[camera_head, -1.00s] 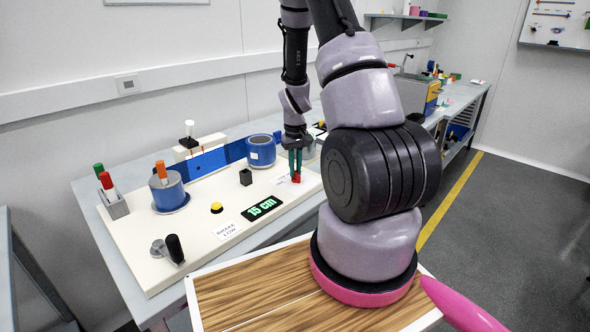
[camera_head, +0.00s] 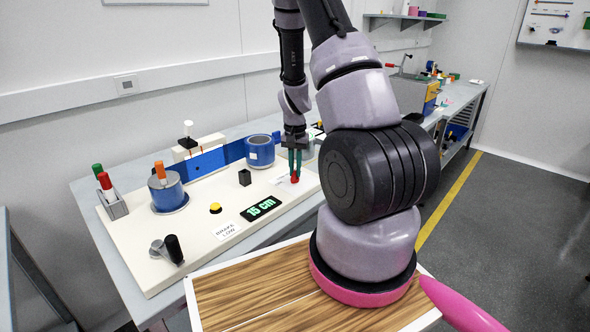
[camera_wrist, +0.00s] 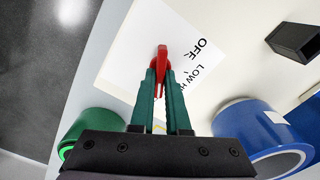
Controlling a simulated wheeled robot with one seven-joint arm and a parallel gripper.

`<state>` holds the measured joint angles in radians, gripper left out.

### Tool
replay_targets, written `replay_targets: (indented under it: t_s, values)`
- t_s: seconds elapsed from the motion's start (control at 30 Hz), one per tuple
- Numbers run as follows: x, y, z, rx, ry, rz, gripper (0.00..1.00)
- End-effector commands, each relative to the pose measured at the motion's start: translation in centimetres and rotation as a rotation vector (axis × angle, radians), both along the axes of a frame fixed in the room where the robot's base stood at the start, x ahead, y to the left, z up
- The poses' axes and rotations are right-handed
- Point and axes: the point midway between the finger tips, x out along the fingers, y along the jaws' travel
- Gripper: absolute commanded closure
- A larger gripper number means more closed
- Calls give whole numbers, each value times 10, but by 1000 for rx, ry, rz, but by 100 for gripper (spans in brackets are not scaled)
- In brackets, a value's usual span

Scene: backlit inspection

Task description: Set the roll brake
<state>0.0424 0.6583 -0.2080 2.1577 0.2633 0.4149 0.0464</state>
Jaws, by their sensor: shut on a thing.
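The red brake lever (camera_wrist: 162,58) sits on a white label plate (camera_wrist: 135,48) printed OFF, LOW and a partly hidden word starting with H. My gripper (camera_wrist: 161,82) is shut on the lever, its green fingers on both sides. I cannot tell which mark the lever points to. In the head view the lever (camera_head: 295,179) is at the right end of the cream board, under my gripper (camera_head: 295,168). A card (camera_head: 227,232) at the board's front reads BRAKE LOW. The blue web (camera_head: 208,163) runs between a blue roll (camera_head: 168,191) and another blue roll (camera_head: 260,151).
A display (camera_head: 262,208) reads 15 cm. A yellow button (camera_head: 215,208), a black block (camera_head: 245,177), a black-handled crank (camera_head: 174,249) and a marker holder (camera_head: 114,206) stand on the board. In the wrist view a green roll (camera_wrist: 94,126) is close left of my gripper.

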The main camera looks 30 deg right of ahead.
Motion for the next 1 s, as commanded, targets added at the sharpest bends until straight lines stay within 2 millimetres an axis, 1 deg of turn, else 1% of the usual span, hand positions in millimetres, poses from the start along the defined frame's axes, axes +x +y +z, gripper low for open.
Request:
replay_targets:
  t_s: [0.43,0.47,0.5,0.53,0.87,1.0]
  values:
    - [0,0,0,0,-1,-10,100]
    - [0,0,0,0,-1,-10,75]
    - [0,0,0,0,-1,-10,60]
    - [0,0,0,0,-1,-10,56]
    - [0,0,2,0,-1,-8,56]
    - [1,0,17,0,-4,-7,56]
